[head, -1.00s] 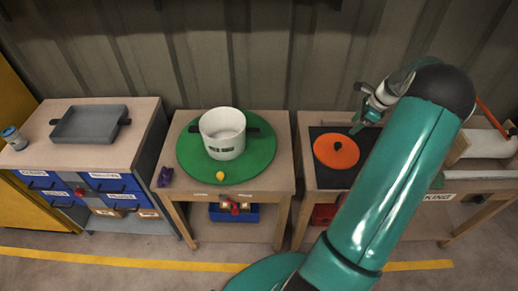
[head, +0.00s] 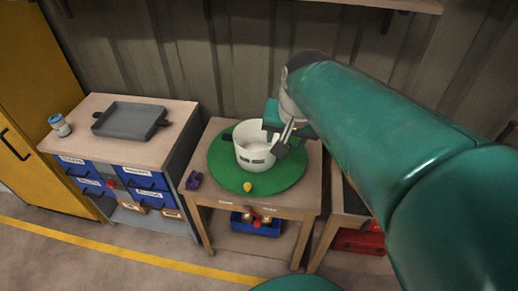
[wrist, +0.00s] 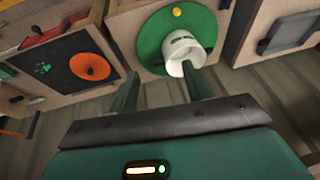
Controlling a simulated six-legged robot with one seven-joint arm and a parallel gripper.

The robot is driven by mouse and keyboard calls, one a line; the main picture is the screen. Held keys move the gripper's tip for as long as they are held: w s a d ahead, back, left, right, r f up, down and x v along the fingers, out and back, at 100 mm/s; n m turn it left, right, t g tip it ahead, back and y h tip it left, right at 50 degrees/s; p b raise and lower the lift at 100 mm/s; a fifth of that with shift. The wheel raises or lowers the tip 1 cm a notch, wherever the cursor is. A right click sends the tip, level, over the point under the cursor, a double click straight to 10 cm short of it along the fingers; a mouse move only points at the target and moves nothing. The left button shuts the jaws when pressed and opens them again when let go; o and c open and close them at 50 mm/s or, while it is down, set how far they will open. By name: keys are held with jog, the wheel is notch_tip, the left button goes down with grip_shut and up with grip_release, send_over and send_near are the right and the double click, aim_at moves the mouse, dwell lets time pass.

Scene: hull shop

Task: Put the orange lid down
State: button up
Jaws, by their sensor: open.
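The orange lid (wrist: 91,66) lies flat on a dark mat (wrist: 60,52) with a green mark, at the left of the wrist view. In the head view my arm hides it. My gripper (wrist: 160,72) is open, with nothing between its fingers. In the head view my gripper (head: 284,140) is by the right side of the white pot (head: 254,150). I cannot tell whether it touches the pot. The pot stands uncovered on a round green mat (head: 225,176) and also shows in the wrist view (wrist: 188,52), beyond the right finger.
A yellow ball (head: 248,187) and a purple thing (head: 193,180) lie near the green mat's edge. A grey tray (head: 130,121) and a small jar (head: 59,125) stand on the left cabinet. A red box (head: 359,241) sits below the right table.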

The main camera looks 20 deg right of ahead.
jog(key=s+a+n+t, duration=0.1)
jog(key=s+a+n, duration=0.5)
jog(key=s, duration=0.1)
jog(key=shift+s+a+f+y, duration=0.3)
jog(key=shift+s+f, duration=0.1)
jog(key=shift+c, duration=0.4)
jog(key=shift+c, duration=1.1)
jog(key=shift+d, duration=0.15)
